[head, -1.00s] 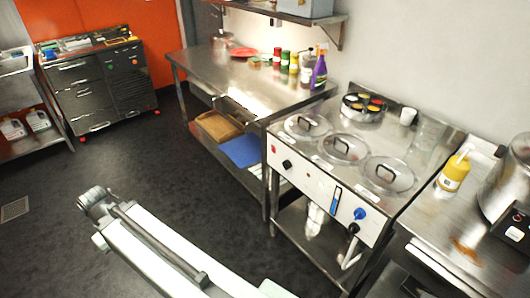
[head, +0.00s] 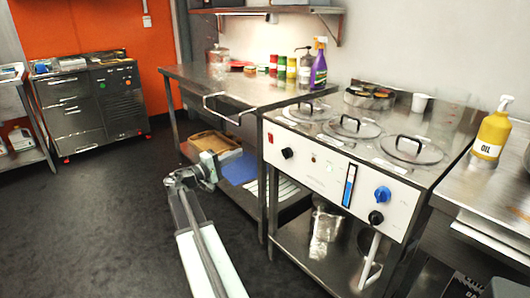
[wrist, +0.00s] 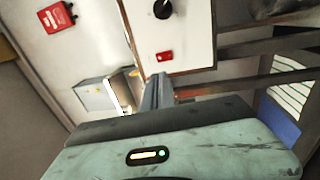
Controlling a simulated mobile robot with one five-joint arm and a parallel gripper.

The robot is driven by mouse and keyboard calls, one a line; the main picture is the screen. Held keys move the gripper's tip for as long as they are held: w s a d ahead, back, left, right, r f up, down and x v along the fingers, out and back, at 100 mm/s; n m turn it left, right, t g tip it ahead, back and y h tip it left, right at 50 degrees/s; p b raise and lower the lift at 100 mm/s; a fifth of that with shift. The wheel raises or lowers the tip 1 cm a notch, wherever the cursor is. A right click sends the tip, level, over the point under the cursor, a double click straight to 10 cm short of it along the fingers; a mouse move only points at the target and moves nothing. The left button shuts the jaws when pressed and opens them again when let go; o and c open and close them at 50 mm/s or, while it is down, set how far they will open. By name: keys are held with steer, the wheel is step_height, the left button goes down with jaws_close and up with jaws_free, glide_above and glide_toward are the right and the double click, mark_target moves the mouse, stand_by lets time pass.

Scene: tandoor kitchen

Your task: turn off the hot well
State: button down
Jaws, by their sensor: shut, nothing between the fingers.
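The hot well (head: 325,170) is a steel unit with a white front panel and several round lids on top. Its panel has a red switch (head: 271,138) at the left end, a black knob (head: 287,153) beside it, and a blue knob (head: 382,194) at the right. In the wrist view the red switch (wrist: 164,56) and black knob (wrist: 163,9) are beyond my fingers. My gripper (wrist: 157,90) is shut and empty, apart from the panel. In the head view my gripper (head: 208,165) is left of the hot well. The switch's position is too small to tell.
A steel table (head: 235,85) with jars and a purple spray bottle (head: 318,70) stands left of the hot well. A yellow oil bottle (head: 490,135) is on the right counter. A red box with a black handle (wrist: 57,17) shows in the wrist view. The left floor is clear.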

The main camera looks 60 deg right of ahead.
mark_target(270, 136)
steer(key=shift+r, duration=0.1)
steer(key=p+x, duration=0.1)
steer(key=x, duration=1.3)
steer(key=shift+p, duration=0.4)
